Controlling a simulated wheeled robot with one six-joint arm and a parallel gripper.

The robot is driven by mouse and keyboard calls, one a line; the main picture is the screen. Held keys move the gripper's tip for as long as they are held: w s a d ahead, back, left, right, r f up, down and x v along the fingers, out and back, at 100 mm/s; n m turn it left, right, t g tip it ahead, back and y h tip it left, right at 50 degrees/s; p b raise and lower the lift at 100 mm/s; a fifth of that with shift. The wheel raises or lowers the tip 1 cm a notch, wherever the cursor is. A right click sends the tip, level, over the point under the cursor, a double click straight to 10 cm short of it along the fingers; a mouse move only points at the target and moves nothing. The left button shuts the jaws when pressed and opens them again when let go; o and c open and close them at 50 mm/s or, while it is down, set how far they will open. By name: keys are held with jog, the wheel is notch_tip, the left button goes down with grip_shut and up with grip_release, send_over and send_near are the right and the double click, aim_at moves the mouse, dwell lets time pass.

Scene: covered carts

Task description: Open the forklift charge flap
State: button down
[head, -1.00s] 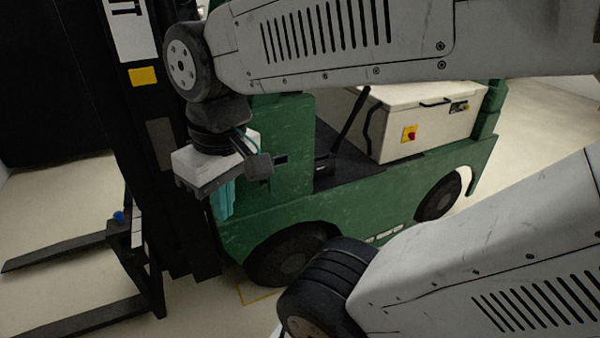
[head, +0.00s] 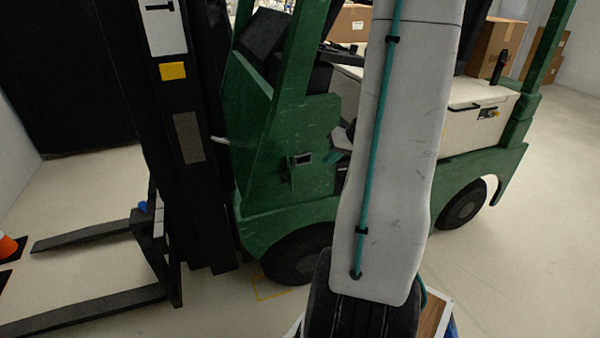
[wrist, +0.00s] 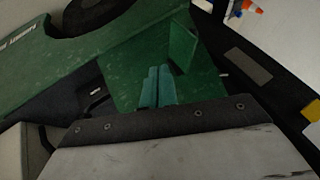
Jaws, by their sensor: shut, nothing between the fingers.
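The green forklift (head: 262,195) fills the middle of the head view. My gripper (wrist: 156,84) shows in the wrist view as two teal fingers, shut together and empty, in front of the green panel (wrist: 125,65). To the right of the fingers a green plate (wrist: 183,52) stands out from the panel; I cannot tell if it is the flap.
The black mast (head: 185,120) and forks (head: 85,312) stand at left. An orange cone (head: 8,247) is at the left edge. Cardboard boxes (head: 492,45) are behind the forklift. Open floor lies at right. My arm link hides part of the forklift.

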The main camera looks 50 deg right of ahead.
jog(key=w+a+f, duration=0.3)
jog(key=w+f, duration=0.5)
jog(key=shift+w+a, duration=0.2)
jog(key=shift+a, duration=0.05)
